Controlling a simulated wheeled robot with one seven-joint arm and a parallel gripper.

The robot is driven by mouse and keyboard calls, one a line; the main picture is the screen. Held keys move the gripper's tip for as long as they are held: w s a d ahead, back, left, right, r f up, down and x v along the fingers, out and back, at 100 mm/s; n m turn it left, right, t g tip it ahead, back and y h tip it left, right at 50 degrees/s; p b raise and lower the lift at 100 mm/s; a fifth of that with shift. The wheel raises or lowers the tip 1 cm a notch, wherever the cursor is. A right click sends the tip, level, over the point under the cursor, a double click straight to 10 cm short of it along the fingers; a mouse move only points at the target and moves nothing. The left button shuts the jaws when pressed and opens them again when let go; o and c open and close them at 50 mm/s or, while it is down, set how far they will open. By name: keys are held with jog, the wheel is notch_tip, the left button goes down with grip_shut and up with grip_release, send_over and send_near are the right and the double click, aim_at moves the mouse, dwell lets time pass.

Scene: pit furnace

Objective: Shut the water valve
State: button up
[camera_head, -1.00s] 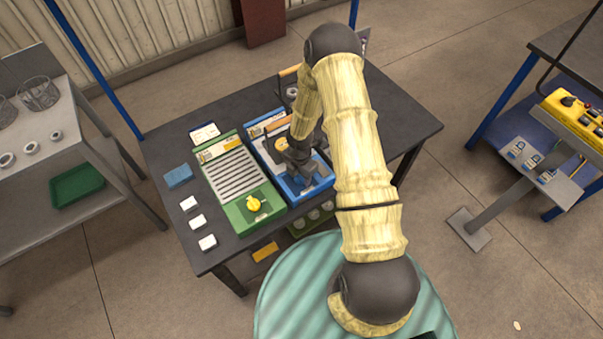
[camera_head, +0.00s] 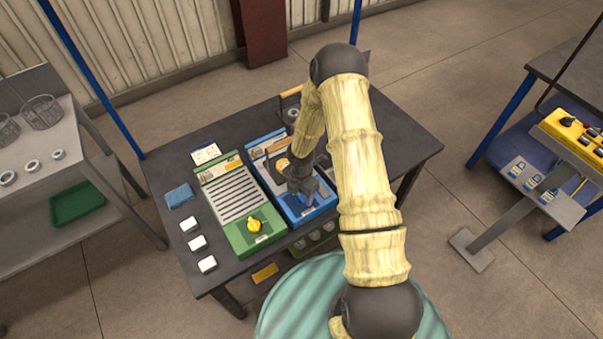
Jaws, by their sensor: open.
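A blue panel (camera_head: 262,178) lies on the dark table, with a yellow round part (camera_head: 281,164) near its middle. My gripper (camera_head: 308,200) is over the front part of this panel, pointing down, with its jaws open. The gripper and my arm cover much of the panel's front, so I cannot see whether a valve handle is between the fingers. A green panel (camera_head: 228,170) lies to the left, with slats and a yellow knob (camera_head: 254,225) at its front. I cannot read the labels to tell which panel carries the water valve.
The dark table (camera_head: 162,172) also holds a blue cloth (camera_head: 180,195), a white card (camera_head: 205,153) and white blocks (camera_head: 197,243) at the left. A grey shelf (camera_head: 92,112) stands left.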

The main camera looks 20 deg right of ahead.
aim_at(301, 196)
notch_tip(301, 196, up, 16)
dwell(0.4)
dwell(0.3)
jog(key=shift+r, duration=0.1)
jog(key=s+r+m+t, duration=0.2)
jog(key=s+r+m, duration=1.3)
jog(key=m, duration=0.9)
jog(key=shift+d+m+t, duration=0.3)
jog(key=shift+m, duration=0.1)
jog(key=shift+r, duration=0.1)
